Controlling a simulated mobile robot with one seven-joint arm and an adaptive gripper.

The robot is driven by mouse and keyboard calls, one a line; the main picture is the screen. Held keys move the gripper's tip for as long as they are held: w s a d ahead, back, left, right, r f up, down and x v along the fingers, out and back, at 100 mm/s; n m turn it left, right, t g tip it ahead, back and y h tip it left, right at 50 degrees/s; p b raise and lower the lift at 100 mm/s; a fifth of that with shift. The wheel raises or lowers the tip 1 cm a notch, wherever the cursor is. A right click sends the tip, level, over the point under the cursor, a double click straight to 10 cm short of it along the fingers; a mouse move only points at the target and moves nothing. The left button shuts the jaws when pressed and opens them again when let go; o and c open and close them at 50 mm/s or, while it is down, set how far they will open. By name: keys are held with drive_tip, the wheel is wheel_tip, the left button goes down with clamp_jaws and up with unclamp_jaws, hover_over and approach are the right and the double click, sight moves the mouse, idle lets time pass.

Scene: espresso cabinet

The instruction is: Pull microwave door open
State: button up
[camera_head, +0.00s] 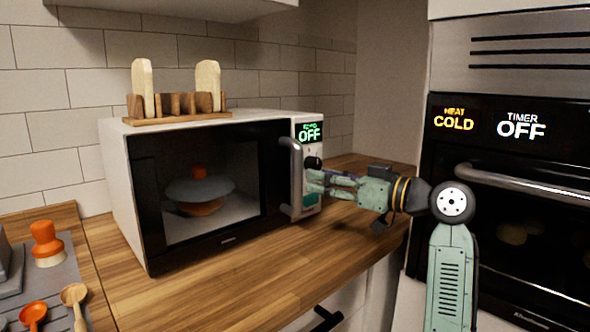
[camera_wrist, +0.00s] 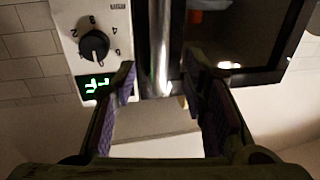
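The white microwave (camera_head: 125,190) stands on the wooden counter. Its dark-glazed door (camera_head: 150,245) looks closed. The vertical metal handle (camera_head: 292,165) is at the door's right edge, beside the control panel (camera_head: 309,150). My gripper (camera_head: 312,182) is at the handle's right side, in front of the panel. In the wrist view, my gripper (camera_wrist: 160,68) is open, and the handle (camera_wrist: 160,40) shows between its two fingertips. I cannot tell whether either finger touches the handle. The knob (camera_wrist: 94,45) and green display (camera_wrist: 96,84) are beside the left finger.
A wooden rack (camera_head: 175,115) sits on top of the microwave. Inside, a covered dish (camera_head: 200,190) shows through the glass. The counter (camera_head: 240,280) is clear in front of the door. An orange-topped tool (camera_head: 46,240) and spoons lie at left. An oven (camera_head: 510,210) stands at right.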

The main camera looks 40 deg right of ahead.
sight(302, 173)
drive_tip(key=p+x, duration=0.1)
drive_tip(key=x, duration=0.6)
drive_tip(key=shift+w, duration=0.2)
drive_tip(key=shift+c, duration=0.5)
clamp_jaws()
